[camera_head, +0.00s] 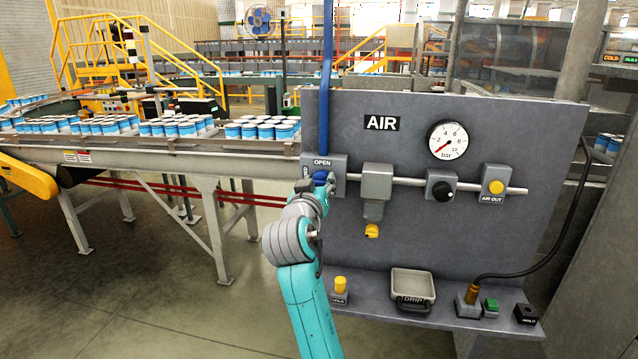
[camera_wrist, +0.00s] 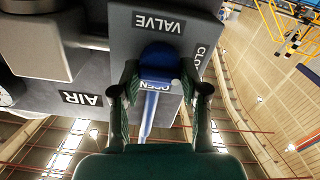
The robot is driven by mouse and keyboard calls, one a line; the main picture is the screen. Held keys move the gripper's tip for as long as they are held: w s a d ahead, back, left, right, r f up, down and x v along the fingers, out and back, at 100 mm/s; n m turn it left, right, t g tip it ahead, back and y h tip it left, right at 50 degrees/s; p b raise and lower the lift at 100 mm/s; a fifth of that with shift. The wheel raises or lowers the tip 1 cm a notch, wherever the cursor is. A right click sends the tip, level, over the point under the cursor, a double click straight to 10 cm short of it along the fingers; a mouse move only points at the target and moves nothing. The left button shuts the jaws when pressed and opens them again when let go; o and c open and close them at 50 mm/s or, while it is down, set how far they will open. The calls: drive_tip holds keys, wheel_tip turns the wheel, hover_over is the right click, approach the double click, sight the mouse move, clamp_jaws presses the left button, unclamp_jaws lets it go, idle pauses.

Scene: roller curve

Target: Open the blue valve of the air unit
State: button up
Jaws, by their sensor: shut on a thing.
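The grey valve block (camera_head: 339,165) of the air unit, marked OPEN on top, sits at the panel's left edge under a blue pipe (camera_head: 326,90). The blue valve handle (camera_head: 320,177) shows only in part behind my gripper (camera_head: 325,186). In the wrist view the round blue handle (camera_wrist: 158,56) lies between the two dark fingers of my gripper (camera_wrist: 160,82), on the block's face between the VALVE and OPEN labels. My gripper is shut on the handle. The exact turn of the handle is hard to tell. The gauge (camera_head: 447,140) needle points low left, near zero.
Along the panel (camera_head: 535,130) are a grey filter unit (camera_head: 376,181), a black knob (camera_head: 440,186) and a yellow AIR OUT button (camera_head: 495,187). The shelf below bears a DRIP tray (camera_head: 412,304) and a black hose fitting. A conveyor (camera_head: 190,155) with cans stands left.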

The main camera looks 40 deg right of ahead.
drive_tip(key=m, duration=0.8)
drive_tip(key=shift+s+d+m, duration=0.1)
drive_tip(key=shift+m, duration=0.2)
drive_tip(key=m, duration=0.4)
drive_tip(key=shift+f, duration=0.1)
drive_tip(key=m, duration=0.5)
drive_tip(key=shift+f, duration=0.1)
idle(0.5)
drive_tip(key=o, duration=1.1)
drive_tip(key=shift+o, duration=0.2)
